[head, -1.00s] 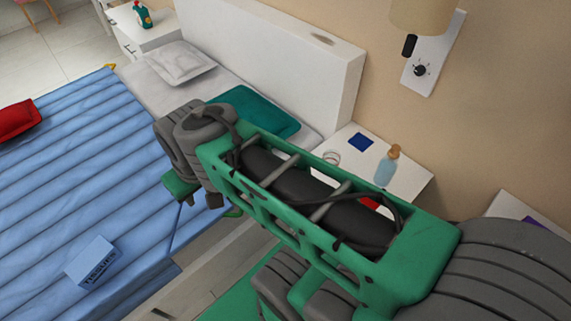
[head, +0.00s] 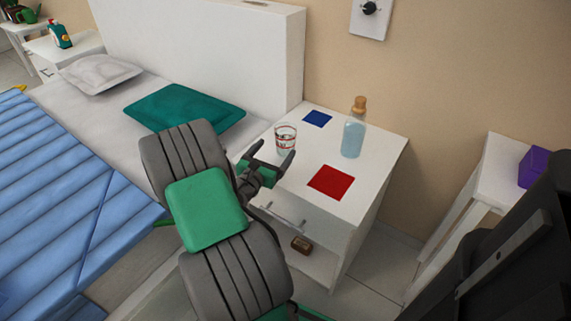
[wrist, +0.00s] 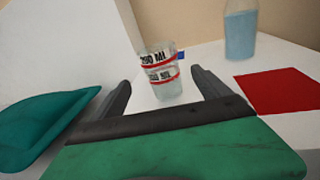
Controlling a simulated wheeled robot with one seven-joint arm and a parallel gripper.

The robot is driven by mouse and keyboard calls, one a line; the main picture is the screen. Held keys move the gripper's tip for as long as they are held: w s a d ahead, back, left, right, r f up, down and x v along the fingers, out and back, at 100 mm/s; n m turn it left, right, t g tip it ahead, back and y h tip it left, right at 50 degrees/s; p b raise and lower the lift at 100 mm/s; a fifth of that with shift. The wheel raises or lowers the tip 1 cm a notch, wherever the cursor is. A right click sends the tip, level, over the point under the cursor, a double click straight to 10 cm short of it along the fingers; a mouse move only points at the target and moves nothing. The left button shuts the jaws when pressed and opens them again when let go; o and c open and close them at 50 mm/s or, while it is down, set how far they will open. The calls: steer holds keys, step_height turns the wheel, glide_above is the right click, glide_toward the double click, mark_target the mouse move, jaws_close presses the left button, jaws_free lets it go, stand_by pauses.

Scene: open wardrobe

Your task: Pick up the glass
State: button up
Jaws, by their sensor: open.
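The glass (head: 285,139) is clear with red and white markings and stands upright on the white nightstand (head: 377,165), near its bed-side edge. In the wrist view the glass (wrist: 161,74) stands ahead of my gripper, lined up with the gap between the fingers. My gripper (head: 273,160) is open and empty, with its fingertips close in front of the glass. In the wrist view the two fingers of my gripper (wrist: 160,84) are spread apart. I cannot tell whether the fingertips reach the sides of the glass.
A corked bottle of blue liquid (head: 354,133) stands right of the glass. A red square (head: 331,182) and a blue square (head: 317,119) lie flat on the nightstand. The bed's teal pillow (head: 184,106) is left of my gripper. A purple box (head: 536,166) sits on a table at the right.

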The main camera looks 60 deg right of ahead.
mark_target(289, 133)
steer(key=shift+n, duration=0.4)
steer(key=d, duration=0.2)
steer(key=d+b, duration=0.1)
steer(key=d, duration=0.5)
steer(key=shift+f+b, duration=0.3)
steer(key=shift+f, duration=0.05)
steer(key=shift+c, duration=0.6)
steer(key=c, duration=1.3)
steer(key=shift+c, duration=0.7)
steer(key=shift+r, duration=0.15)
steer(key=shift+c, duration=0.2)
